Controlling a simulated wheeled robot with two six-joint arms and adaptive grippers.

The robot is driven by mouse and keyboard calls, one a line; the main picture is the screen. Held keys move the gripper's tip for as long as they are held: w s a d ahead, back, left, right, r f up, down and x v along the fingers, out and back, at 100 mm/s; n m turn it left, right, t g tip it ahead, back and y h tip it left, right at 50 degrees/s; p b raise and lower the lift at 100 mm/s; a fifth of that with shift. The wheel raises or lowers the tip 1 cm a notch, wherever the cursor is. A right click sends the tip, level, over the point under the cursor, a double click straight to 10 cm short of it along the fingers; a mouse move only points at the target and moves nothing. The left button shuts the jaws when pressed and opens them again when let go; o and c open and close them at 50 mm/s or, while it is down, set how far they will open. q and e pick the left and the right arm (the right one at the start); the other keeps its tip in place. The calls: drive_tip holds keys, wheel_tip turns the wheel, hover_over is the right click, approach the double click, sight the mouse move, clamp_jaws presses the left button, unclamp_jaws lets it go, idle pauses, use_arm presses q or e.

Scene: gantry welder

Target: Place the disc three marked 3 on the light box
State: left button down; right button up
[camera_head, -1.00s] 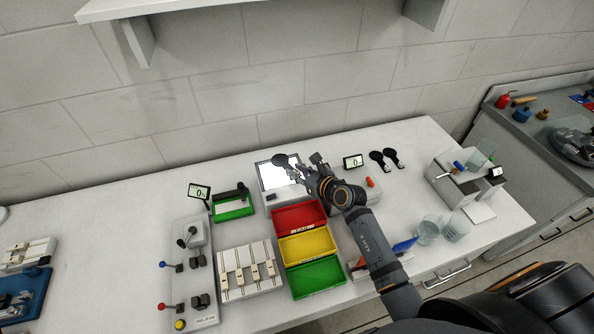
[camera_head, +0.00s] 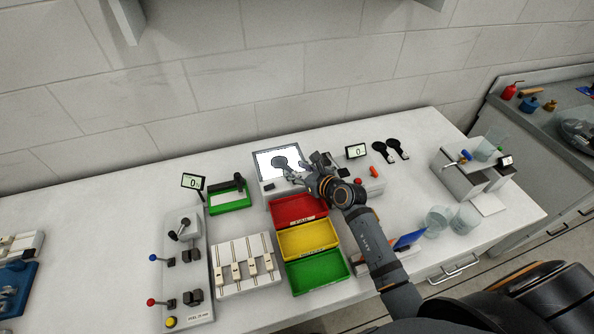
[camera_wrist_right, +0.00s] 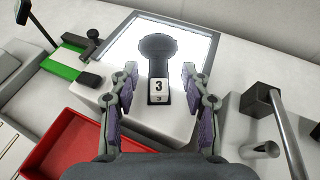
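The dark disc three, with a white tag marked 3 (camera_wrist_right: 157,88), lies over the lit panel of the light box (camera_wrist_right: 118,47), its handle pointing toward me. In the head view the disc's round head (camera_head: 280,162) shows against the white panel of the light box (camera_head: 262,160). My right gripper (camera_wrist_right: 158,88) is open, one finger on each side of the handle with gaps between. It also shows in the head view (camera_head: 300,172), at the light box's front right. My left gripper is in neither view.
Red (camera_head: 290,212), yellow (camera_head: 309,240) and green (camera_head: 318,272) bins stand in front of the light box. Two dark handled discs (camera_head: 391,150) lie to the right, near a small display (camera_head: 356,151). A green tray (camera_head: 229,205) stands to the left. Glass beakers (camera_head: 450,219) stand at the right front.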

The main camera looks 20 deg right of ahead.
drive_tip(key=shift+s+d, duration=0.15)
drive_tip(key=shift+s, duration=0.15)
drive_tip(key=v, duration=1.1)
drive_tip(key=shift+r, duration=0.2)
drive_tip(key=shift+s, duration=0.1)
